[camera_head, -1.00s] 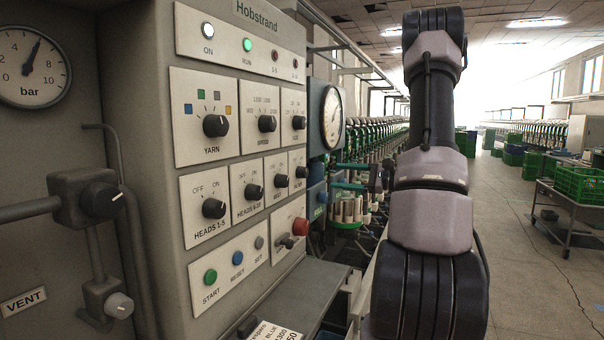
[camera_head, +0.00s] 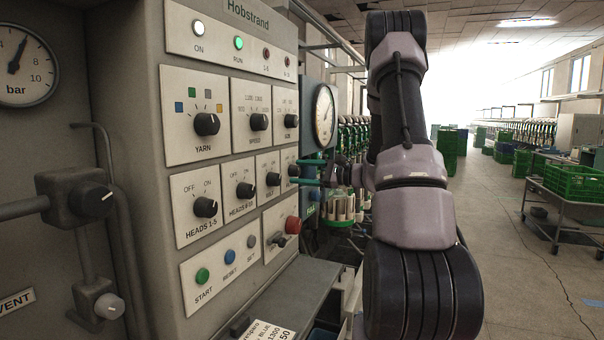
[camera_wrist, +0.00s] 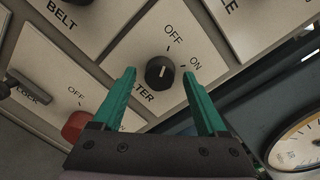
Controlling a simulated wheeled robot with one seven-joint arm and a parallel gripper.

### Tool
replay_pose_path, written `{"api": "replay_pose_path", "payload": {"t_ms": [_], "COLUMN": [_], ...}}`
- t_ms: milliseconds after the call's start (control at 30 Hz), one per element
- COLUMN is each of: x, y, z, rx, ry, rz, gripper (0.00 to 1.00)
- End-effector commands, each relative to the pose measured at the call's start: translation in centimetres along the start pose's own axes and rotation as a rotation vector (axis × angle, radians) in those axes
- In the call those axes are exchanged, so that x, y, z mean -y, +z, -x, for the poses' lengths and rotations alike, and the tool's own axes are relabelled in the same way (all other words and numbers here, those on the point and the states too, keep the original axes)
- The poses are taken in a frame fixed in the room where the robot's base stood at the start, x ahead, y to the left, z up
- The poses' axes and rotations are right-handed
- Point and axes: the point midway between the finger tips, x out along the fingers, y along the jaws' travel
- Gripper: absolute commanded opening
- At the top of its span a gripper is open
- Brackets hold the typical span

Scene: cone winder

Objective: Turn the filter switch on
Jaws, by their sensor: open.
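The filter switch (camera_wrist: 160,72) is a round black knob on a pale plate, with OFF and ON printed beside it. Its white mark points roughly to the OFF side in the wrist view. In the head view the knob (camera_head: 293,170) is small, at the right end of the lower knob row. My gripper (camera_wrist: 158,73) is open, its two green fingers on either side of the knob in the wrist view. The head view shows my gripper (camera_head: 309,172) just right of the knob, close to the panel. I cannot tell whether the fingers touch it.
The belt knob (camera_head: 273,179) is to the left. A round gauge (camera_head: 323,115) juts out beside the panel at the right. A grey shelf (camera_head: 285,297) lies under the panel.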

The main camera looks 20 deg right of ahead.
Motion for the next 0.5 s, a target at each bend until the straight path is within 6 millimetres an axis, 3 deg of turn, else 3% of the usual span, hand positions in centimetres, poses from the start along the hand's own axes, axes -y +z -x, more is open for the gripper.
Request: {"api": "replay_pose_path", "payload": {"t_ms": [33, 200, 500], "x": [0.0, 0.01, -0.02], "y": [0.0, 0.01, 0.0], "z": [0.01, 0.03, 0.04], "rx": [0.0, 0.0, 0.001], "ry": [0.0, 0.0, -0.001], "rz": [0.0, 0.0, -0.024], "gripper": [0.68, 0.03, 0.0]}}
